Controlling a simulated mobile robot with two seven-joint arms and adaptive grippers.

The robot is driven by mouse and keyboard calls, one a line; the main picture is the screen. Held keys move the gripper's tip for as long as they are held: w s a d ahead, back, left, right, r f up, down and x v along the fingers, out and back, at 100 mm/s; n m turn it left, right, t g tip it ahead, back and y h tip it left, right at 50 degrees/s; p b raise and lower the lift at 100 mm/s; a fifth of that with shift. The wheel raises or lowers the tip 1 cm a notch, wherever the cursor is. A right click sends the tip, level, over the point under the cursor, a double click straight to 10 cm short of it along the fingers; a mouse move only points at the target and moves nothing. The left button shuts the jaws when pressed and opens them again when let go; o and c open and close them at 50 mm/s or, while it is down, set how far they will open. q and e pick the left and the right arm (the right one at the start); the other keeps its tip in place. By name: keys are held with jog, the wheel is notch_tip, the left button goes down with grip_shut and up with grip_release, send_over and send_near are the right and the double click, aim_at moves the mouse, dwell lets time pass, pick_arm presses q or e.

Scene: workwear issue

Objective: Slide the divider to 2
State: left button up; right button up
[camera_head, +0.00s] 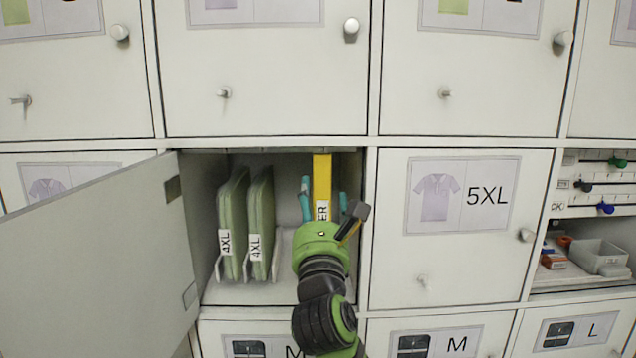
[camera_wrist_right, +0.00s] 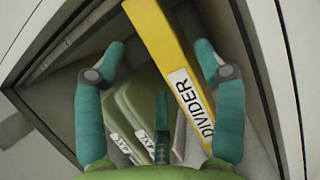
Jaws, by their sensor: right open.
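The yellow divider (camera_head: 322,178) stands upright inside the open locker compartment, to the right of two green folded garments labelled 4XL (camera_head: 262,215). In the right wrist view the divider (camera_wrist_right: 165,45) shows its white DIVIDER label. My right gripper (camera_head: 323,190) reaches into the compartment with its teal fingers (camera_wrist_right: 160,60) spread on either side of the divider. The jaws are open, with a gap visible on both sides. The divider's lower part is hidden behind my gripper in the head view. No number 2 mark is visible. My left gripper is not in view.
The compartment's door (camera_head: 95,262) is swung open to the left. A closed 5XL locker (camera_head: 460,260) is on the right. An open shelf at far right holds a grey bin (camera_head: 600,256) and small items. The compartment's right wall is close to my gripper.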

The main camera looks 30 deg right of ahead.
aim_at(318, 190)
jog(key=p+x, duration=0.1)
jog(key=x, duration=0.3)
jog(key=shift+w+d+r, duration=0.1)
jog(key=shift+w+d, duration=0.05)
jog(key=shift+d, duration=0.05)
grip_shut()
jog(key=w+a, duration=0.5)
jog(key=a, duration=0.4)
jog(key=shift+w+b, duration=0.2)
jog(key=shift+b, duration=0.2)
grip_release()
